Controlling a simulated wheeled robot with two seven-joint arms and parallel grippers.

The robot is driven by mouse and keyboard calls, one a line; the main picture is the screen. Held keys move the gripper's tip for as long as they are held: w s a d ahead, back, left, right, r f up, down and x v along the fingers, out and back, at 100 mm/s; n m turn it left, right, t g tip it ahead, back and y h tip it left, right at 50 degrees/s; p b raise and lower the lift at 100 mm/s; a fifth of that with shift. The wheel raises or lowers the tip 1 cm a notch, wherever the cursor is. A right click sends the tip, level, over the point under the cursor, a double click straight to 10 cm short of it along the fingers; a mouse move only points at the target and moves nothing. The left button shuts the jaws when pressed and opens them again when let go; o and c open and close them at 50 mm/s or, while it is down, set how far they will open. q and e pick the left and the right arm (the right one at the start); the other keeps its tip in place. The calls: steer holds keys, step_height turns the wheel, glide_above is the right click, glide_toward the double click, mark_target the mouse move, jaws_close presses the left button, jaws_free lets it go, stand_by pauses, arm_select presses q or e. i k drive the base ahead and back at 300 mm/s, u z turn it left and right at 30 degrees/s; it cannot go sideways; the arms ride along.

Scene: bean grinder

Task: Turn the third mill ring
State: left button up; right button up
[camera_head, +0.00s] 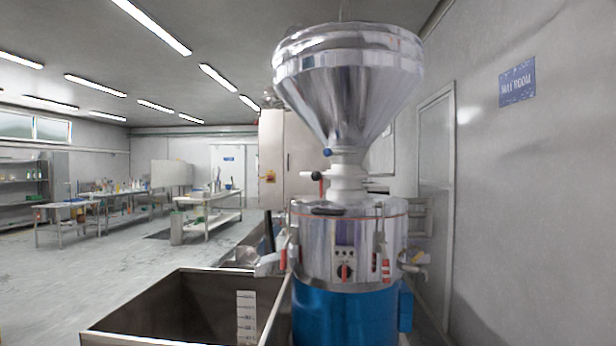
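The bean grinder stands right of centre, with a steel funnel hopper (347,80) on top. Below the hopper is a pale stepped neck (346,180) with a blue knob (327,153) and a black-tipped side lever (312,176). Under it is a wide steel drum (330,235) with a thin red line near its top and a black handle (328,211). The base (345,318) is blue. I cannot tell which part is the third mill ring. Neither of my grippers is in view.
An open steel bin (140,310) with a white scale strip (246,315) stands at the front left of the grinder. A spout (268,263) juts left from the drum. A grey wall (530,200) is close on the right. Steel tables (95,205) stand far left.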

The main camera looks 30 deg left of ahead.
mark_target(316, 176)
steer(key=z, duration=0.85)
steer(key=k, duration=0.1)
steer(key=u, duration=1.65)
